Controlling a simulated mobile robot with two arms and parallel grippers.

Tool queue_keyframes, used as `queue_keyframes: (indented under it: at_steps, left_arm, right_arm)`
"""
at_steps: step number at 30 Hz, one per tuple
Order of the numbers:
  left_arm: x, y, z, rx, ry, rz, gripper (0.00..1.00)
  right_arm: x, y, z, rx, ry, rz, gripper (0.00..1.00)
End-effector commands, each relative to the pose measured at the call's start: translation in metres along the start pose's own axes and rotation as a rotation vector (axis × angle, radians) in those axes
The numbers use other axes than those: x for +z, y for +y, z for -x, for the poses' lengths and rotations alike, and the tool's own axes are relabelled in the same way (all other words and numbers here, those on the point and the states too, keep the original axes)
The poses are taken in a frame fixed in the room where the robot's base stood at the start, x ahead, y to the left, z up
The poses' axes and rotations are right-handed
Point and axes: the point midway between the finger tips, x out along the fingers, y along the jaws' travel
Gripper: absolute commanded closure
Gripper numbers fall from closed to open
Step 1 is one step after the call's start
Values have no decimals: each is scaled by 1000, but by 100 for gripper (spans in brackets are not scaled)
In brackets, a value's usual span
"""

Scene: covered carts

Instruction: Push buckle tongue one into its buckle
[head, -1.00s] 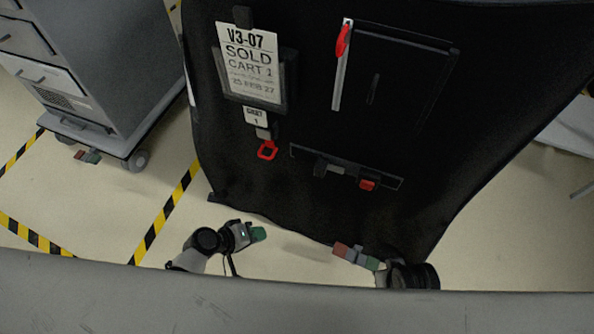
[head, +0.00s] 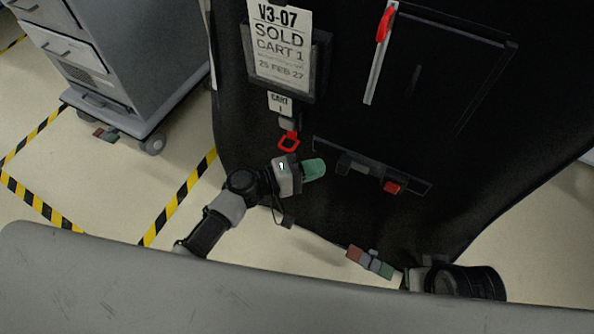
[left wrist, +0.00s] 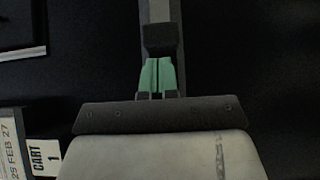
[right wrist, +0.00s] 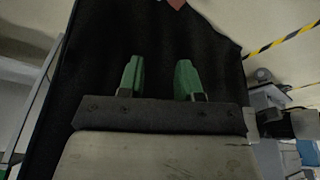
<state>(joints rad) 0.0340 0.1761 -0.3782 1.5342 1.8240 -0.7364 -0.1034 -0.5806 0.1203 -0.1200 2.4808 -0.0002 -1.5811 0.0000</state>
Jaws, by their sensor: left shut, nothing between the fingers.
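The buckle tongue is a dark block with a grey piece (head: 352,163) on a low strip of the black cover. In the left wrist view the dark block (left wrist: 160,40) lies just past the fingertips. The red-marked buckle (head: 392,187) is to its right, with a gap between them. My left gripper (head: 315,169) is shut and empty, its green tips pointing right at the tongue's left end; I cannot tell if they touch. My right gripper (right wrist: 160,78) is open and empty, low by the cover; its fingers are hard to make out in the head view.
A red pull loop (head: 289,142) hangs below the small tag (head: 280,103), above my left gripper. Red and green pedals (head: 370,262) show at the cover's bottom edge. A grey drawer cart (head: 110,70) stands at the left.

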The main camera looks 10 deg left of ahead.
Motion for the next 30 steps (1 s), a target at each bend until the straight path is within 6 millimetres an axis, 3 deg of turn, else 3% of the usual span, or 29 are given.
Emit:
queue_keyframes:
  at_steps: [6, 17, 23, 30]
  left_arm:
    - [0, 0, -20, 1, 1, 0, 100]
    - [0, 0, -22, 0, 0, 1, 100]
    - [21, -3, -42, 3, -3, 3, 100]
    - [39, -1, -60, 1, -2, 1, 100]
  right_arm:
    - [0, 0, -1, 0, 0, 0, 66]
    - [0, 0, -1, 0, 0, 0, 66]
    - [3, 0, -10, 0, 2, 0, 66]
    - [-20, -3, -13, -6, 132, 4, 66]
